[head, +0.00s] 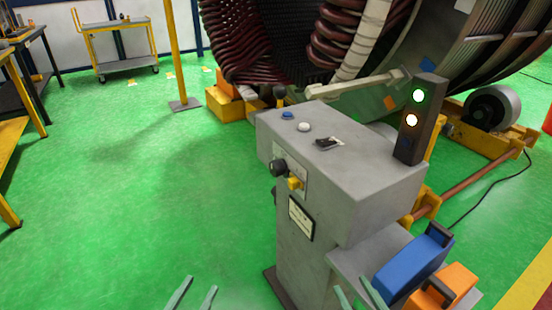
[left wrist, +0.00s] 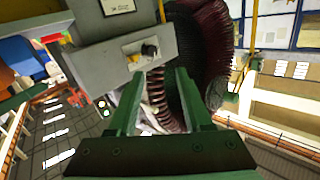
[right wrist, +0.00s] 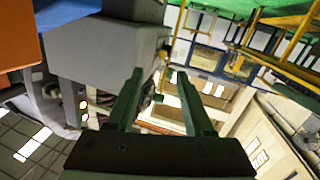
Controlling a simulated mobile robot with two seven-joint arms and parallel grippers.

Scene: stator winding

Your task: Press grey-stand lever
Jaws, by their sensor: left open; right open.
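The grey stand (head: 330,165) is in the middle of the head view, with a sloping top. A short lever with a black ball end (head: 279,92) stands upright at its back left edge. On its left face are a black knob (head: 278,166) and a yellow switch (head: 295,183). The knob also shows in the left wrist view (left wrist: 149,50). My left gripper (head: 194,286) is open and empty, low at the front left of the stand. My right gripper (head: 355,289) is open and empty at the stand's front. Both are apart from the lever.
A light tower (head: 421,115) glows green and orange on the stand's right. A blue case (head: 412,264) and an orange case (head: 442,289) sit on a side shelf. The large stator (head: 330,40) is behind the stand. Green floor (head: 120,190) on the left is clear.

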